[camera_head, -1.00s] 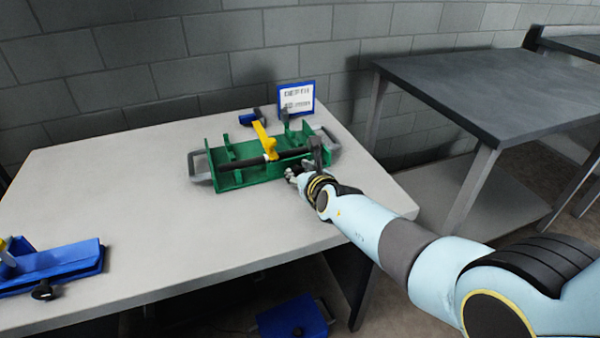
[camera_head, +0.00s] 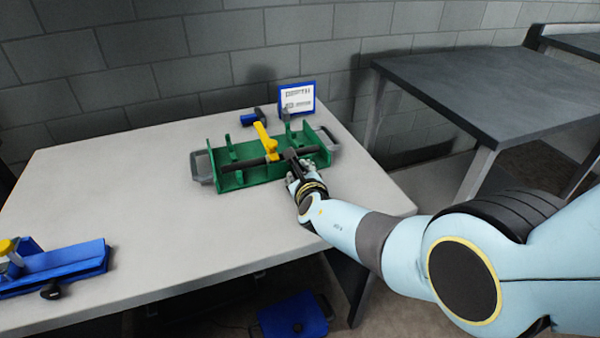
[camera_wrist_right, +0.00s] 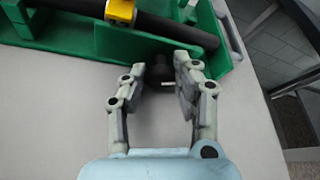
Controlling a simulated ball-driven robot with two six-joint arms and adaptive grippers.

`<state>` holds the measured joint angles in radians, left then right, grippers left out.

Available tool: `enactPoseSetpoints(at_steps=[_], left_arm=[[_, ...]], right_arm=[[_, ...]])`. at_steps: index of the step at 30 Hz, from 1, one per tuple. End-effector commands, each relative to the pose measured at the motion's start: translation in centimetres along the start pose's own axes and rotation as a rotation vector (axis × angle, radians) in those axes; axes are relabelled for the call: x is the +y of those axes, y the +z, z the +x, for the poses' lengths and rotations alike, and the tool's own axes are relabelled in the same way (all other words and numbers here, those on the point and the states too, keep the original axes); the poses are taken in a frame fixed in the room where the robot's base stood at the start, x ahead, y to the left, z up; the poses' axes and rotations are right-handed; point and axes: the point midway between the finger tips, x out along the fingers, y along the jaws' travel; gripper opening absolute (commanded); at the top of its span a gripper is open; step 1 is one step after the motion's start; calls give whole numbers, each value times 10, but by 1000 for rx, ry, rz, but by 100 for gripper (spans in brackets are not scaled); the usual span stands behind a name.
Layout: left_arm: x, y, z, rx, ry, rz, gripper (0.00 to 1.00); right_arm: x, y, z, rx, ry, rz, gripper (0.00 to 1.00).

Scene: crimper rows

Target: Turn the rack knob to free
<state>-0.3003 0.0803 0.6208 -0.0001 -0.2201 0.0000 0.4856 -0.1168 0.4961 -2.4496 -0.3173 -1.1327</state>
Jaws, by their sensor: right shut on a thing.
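The green rack (camera_head: 240,180) stands on the pale table, with a black bar (camera_head: 236,165) along it and a yellow lever (camera_head: 265,140) upright near its middle. In the right wrist view, the rack's green frame (camera_wrist_right: 60,37), the bar (camera_wrist_right: 170,30) and the yellow part (camera_wrist_right: 120,11) cross the top. My right gripper (camera_head: 294,176) is at the rack's front, right of the yellow lever. In the wrist view its fingers (camera_wrist_right: 160,82) are closed around a dark knob (camera_wrist_right: 158,72), whose marking and turn angle I cannot read. My left gripper is out of view.
A blue-framed sign (camera_head: 297,97) stands behind the rack. A blue rack with a black front knob (camera_head: 50,291) is at the table's left front. A dark bench (camera_head: 470,90) stands to the right. The table's middle (camera_head: 130,200) is clear.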

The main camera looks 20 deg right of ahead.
Motion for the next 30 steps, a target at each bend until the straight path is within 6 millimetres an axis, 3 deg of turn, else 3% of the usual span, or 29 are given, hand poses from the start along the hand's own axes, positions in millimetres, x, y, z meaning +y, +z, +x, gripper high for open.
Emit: enactPoseSetpoints(at_steps=[12, 28, 29, 30], left_arm=[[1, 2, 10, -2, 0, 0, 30], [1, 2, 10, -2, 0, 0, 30], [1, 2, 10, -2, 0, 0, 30], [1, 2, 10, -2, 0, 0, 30]], right_arm=[[2, -2, 0, 1, -74, -179, 0], [2, -1, 0, 0, -84, -204, 0], [2, -1, 0, 0, -83, -204, 30], [2, -1, 0, 0, -84, -204, 35]])
